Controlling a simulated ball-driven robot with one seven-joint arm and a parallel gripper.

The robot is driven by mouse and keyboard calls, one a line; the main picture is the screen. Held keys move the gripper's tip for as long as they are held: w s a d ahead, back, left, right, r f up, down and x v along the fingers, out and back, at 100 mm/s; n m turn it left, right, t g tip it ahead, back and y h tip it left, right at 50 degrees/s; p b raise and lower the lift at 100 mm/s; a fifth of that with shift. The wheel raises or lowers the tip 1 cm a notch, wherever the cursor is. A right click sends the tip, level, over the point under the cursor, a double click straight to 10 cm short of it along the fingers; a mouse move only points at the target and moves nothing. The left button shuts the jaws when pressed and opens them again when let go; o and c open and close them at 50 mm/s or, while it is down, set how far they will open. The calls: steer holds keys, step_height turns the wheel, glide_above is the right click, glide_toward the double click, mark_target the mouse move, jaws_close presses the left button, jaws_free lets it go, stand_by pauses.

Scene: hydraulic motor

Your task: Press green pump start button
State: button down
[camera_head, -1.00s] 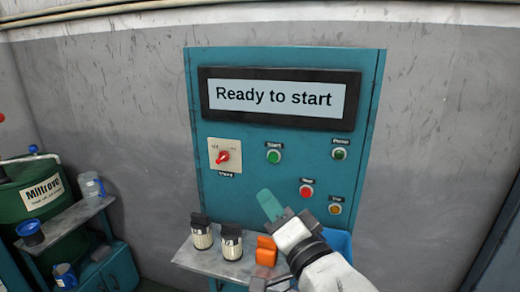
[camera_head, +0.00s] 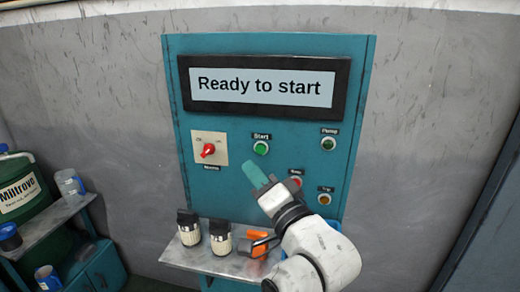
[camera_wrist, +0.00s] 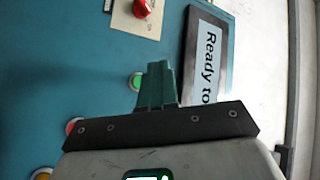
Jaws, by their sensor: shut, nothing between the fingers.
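The teal control panel (camera_head: 221,190) carries a green button labelled Start (camera_head: 261,148) in its middle. A second green button, with a label that seems to read Pump (camera_head: 328,143), is at its right. My gripper (camera_head: 250,166) is shut and empty, its teal fingers pointing at the panel just below and left of the Start button. In the wrist view the shut fingertips (camera_wrist: 158,66) appear right beside a green button (camera_wrist: 137,81), apparently Start, partly hidden by them. The other green button is not visible there. I cannot tell how far the tips are from the panel.
The screen (camera_head: 262,88) reads "Ready to start". A red rotary switch (camera_head: 208,150) is on the left; a red button (camera_head: 296,183) and an amber button (camera_head: 324,199) sit lower right. A shelf (camera_head: 190,258) below holds two dark-topped cylinders and an orange item (camera_head: 257,240).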

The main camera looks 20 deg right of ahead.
steer(key=shift+w+d, duration=0.75)
steer(key=shift+w, duration=0.3)
steer(key=shift+w+d, duration=0.75)
steer(key=shift+w, duration=0.3)
steer(key=shift+w+d, duration=0.1)
stand_by(0.5)
steer(key=shift+w+d, duration=0.15)
steer(key=shift+w, duration=0.05)
steer(key=shift+w+d, duration=0.2)
steer(key=shift+w, duration=0.1)
stand_by(1.0)
steer(key=shift+s, duration=0.1)
steer(key=shift+s+a+p, duration=0.3)
steer(key=shift+s+a, duration=0.1)
steer(key=shift+s, duration=0.15)
steer(key=shift+s+a, duration=0.1)
steer(key=s+a, duration=0.1)
steer(key=s, duration=0.1)
steer(key=s+a+p, duration=0.1)
steer(key=s, duration=0.1)
steer(key=shift+a, duration=0.4)
